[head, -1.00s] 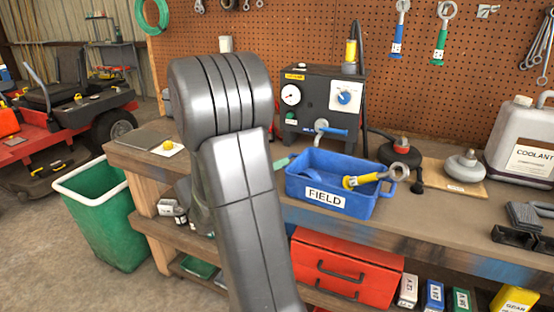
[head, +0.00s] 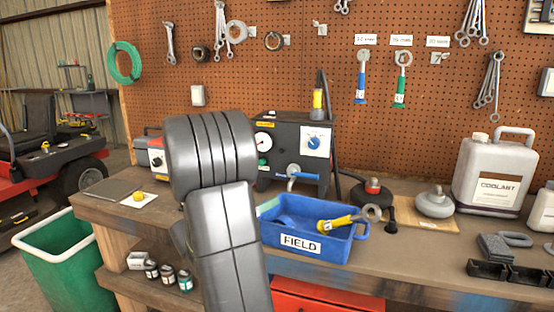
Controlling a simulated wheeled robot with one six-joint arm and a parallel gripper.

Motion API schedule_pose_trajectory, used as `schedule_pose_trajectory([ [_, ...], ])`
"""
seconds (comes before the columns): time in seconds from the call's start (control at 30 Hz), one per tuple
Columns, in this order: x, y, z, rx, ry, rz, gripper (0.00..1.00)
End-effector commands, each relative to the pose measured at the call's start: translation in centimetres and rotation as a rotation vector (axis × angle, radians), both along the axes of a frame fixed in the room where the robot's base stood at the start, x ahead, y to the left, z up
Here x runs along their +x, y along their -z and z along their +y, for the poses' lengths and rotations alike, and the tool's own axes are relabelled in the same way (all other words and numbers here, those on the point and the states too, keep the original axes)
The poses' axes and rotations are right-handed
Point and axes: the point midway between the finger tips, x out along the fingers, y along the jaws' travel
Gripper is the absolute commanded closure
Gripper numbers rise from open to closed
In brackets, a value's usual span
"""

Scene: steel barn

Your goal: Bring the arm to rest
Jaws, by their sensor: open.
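My grey arm (head: 222,235) stands in the lower middle of the head view, in front of the workbench. Its rounded joint (head: 210,150) is at the top and a long link runs down out of the frame. My gripper is not in view. The arm hides part of the bench and the left side of a black control box (head: 290,150).
A blue FIELD bin (head: 335,248) holding a yellow-handled tool (head: 340,222) sits right of the arm on the bench (head: 420,262). A coolant jug (head: 497,175) stands at the right. A green bin (head: 60,260) is at left. Pegboard (head: 250,75) rises behind.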

Motion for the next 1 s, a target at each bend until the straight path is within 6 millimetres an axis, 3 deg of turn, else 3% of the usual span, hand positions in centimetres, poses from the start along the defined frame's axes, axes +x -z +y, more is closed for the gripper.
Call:
schedule_pose_trajectory([
  [0.33,3.6,0.0,-3.9,-0.001,0.003,0.001,0.11],
  [0.4,4.0,0.9,-4.1,-0.002,0.001,0.001,0.11],
  [1.0,3.9,0.6,-4.0,-0.001,0.000,-0.001,0.11],
])
